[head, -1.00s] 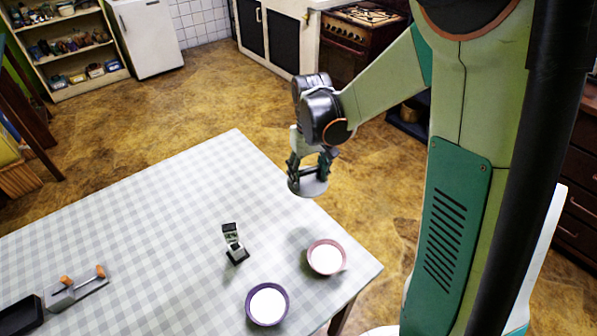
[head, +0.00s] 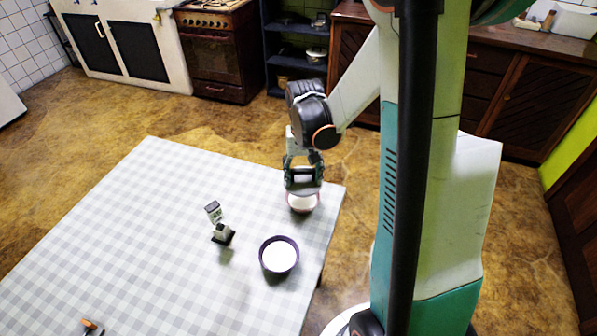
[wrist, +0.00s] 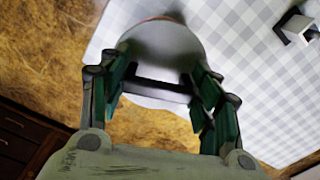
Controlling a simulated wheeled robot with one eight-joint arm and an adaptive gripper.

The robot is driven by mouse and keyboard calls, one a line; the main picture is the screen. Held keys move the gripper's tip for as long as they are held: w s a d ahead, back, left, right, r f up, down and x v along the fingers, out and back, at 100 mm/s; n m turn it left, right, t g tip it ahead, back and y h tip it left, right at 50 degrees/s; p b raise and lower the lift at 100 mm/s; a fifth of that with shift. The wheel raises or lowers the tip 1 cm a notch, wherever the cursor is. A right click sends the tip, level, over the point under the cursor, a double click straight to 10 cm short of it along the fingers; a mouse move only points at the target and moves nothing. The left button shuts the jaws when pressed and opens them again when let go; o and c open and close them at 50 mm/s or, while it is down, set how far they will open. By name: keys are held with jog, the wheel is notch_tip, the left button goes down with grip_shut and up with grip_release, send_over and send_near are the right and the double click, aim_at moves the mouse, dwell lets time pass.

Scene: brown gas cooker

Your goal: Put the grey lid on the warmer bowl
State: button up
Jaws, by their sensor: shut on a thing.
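The grey lid (head: 303,188) is a flat round disc hanging under my gripper (head: 303,176). My gripper is shut on the lid's handle; the lid also shows between the fingers in the wrist view (wrist: 165,50). The pink bowl (head: 302,209), the warmer-coloured of the two, stands near the table's right corner with a white inside. In the head view the lid overlaps the back of this bowl; whether it touches the rim I cannot tell. The purple bowl (head: 279,268), also white inside, stands uncovered nearer the camera.
A small device on a dark base (head: 222,234) stands left of the bowls on the checked tablecloth (head: 130,230). An orange-tipped item (head: 90,326) lies at the lower left. The cooker (head: 215,55) and cabinets stand well back across the floor.

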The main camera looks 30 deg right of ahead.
aim_at(303, 181)
jog(key=shift+f+b, duration=1.55)
jog(key=shift+f, duration=0.75)
jog(key=shift+f+b, duration=0.9)
jog(key=shift+f, duration=0.15)
jog(key=o, duration=1.1)
jog(key=shift+r, duration=0.1)
notch_tip(303, 181, up, 12)
jog(key=shift+f, duration=0.1)
